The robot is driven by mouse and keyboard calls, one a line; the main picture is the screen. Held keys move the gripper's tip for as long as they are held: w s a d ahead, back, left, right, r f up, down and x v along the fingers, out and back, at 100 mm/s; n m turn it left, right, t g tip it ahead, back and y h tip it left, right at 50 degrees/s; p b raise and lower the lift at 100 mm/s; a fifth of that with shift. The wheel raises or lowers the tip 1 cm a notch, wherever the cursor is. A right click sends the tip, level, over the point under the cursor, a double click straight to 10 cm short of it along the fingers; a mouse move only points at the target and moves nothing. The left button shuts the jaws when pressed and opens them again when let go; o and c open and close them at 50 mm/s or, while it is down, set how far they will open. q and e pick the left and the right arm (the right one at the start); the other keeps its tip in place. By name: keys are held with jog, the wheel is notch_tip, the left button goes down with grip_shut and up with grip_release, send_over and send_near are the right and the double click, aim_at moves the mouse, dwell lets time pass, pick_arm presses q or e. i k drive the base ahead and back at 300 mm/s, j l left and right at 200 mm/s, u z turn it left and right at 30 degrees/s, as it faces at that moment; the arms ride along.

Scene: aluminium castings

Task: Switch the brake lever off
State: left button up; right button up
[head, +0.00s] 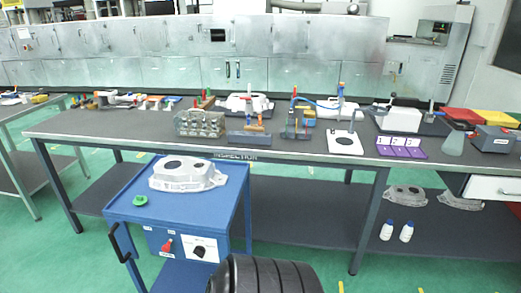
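A blue cart (225,219) stands at the lower left, in front of the long table. On its front are a small red lever (167,246) on a white label plate and, to its right, a dark rotary knob (199,252) on a white panel. The red lever looks like the brake lever; its label is too small to read, and I cannot tell its setting. Neither of my grippers is in view.
A grey casting (187,175) and a green round piece (140,200) lie on the cart top. A black handle (122,243) sticks out at its left. The long table (290,147) behind is crowded. Two white bottles (387,230) stand on its lower shelf.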

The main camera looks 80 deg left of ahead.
aim_at(166, 249)
jog(key=u, duration=3.55)
